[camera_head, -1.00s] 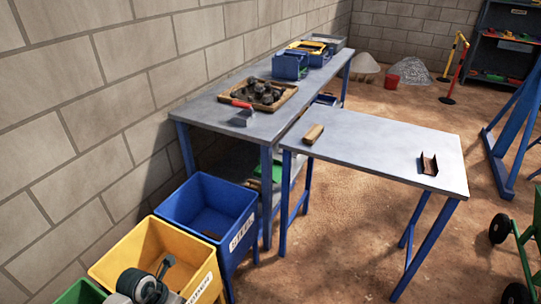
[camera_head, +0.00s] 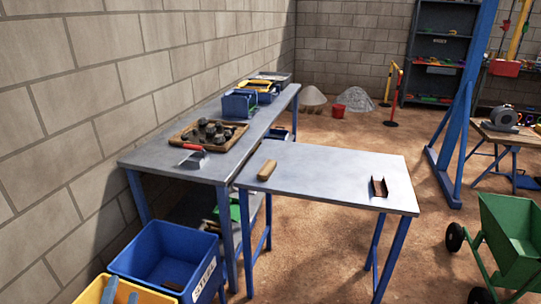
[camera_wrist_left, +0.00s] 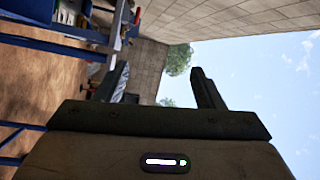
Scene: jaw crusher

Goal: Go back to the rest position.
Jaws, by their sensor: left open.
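My left gripper (camera_head: 120,292) shows only as its fingertips at the bottom left edge of the head view, over the yellow bin. In the left wrist view my left gripper (camera_wrist_left: 162,82) has its two dark fingers wide apart with nothing between them. That view is turned on its side and shows wall, sky and a tree beyond the fingers. My right gripper is not in the frames.
A blue bin (camera_head: 150,250) labelled STEEL and a yellow bin (camera_head: 92,297) stand at lower left. A long workbench (camera_head: 224,135) runs along the block wall. A smaller table (camera_head: 320,178) holds a wooden block (camera_head: 267,170) and a brown channel piece (camera_head: 379,187). A green cart (camera_head: 515,235) stands right.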

